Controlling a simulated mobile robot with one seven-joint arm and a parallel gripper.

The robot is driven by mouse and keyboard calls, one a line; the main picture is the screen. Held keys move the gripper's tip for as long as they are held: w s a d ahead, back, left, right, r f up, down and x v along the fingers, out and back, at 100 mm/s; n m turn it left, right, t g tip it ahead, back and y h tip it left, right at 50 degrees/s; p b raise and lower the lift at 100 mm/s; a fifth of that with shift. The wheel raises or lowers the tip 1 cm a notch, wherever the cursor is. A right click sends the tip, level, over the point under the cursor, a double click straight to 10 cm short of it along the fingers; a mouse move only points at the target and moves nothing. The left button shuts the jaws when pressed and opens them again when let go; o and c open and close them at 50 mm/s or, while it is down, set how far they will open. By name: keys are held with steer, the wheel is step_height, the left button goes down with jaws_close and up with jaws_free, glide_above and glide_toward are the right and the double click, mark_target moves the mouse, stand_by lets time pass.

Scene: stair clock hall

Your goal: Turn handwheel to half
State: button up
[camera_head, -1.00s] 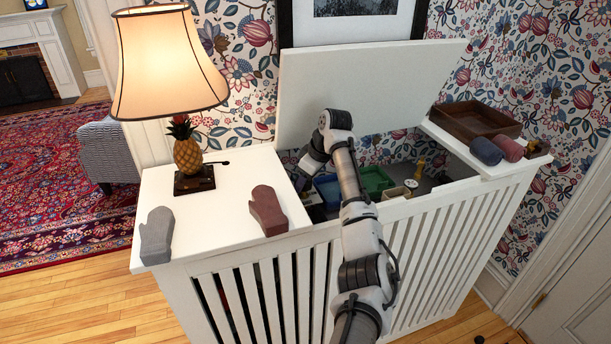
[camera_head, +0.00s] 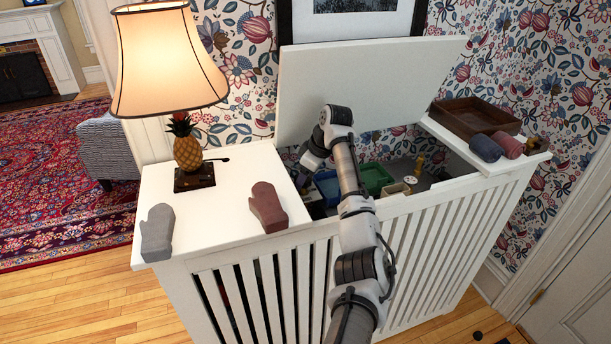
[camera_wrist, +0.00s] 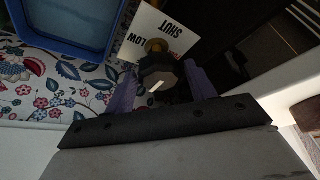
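The handwheel (camera_wrist: 160,76) is a dark, many-sided knob with a white pointer mark and a brass-coloured part behind it. It shows in the wrist view, in front of a white label plate (camera_wrist: 150,32) reading "SHUT" and "LOW" upside down; other lettering is covered. My gripper (camera_wrist: 161,78) has one purple-grey finger on each side of the knob, and the fingertips appear to touch its sides. In the head view my gripper and the handwheel are hidden inside the white slatted cabinet (camera_head: 262,290), under its raised lid (camera_head: 370,80).
A blue bin (camera_wrist: 70,25) is close by at upper left in the wrist view. The head view shows a green bin (camera_head: 375,178) inside the cabinet. A lit lamp (camera_head: 170,65), two mitts and a brown tray (camera_head: 475,117) rest on the cabinet's top.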

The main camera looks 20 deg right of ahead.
steer(key=b+v, duration=0.2)
steer(key=v, duration=1.1)
steer(key=shift+r+b, duration=0.35)
steer(key=shift+b, duration=0.05)
steer(key=shift+s+d+f, duration=0.1)
steer(key=shift+s+d, duration=0.05)
steer(key=shift+s, duration=0.05)
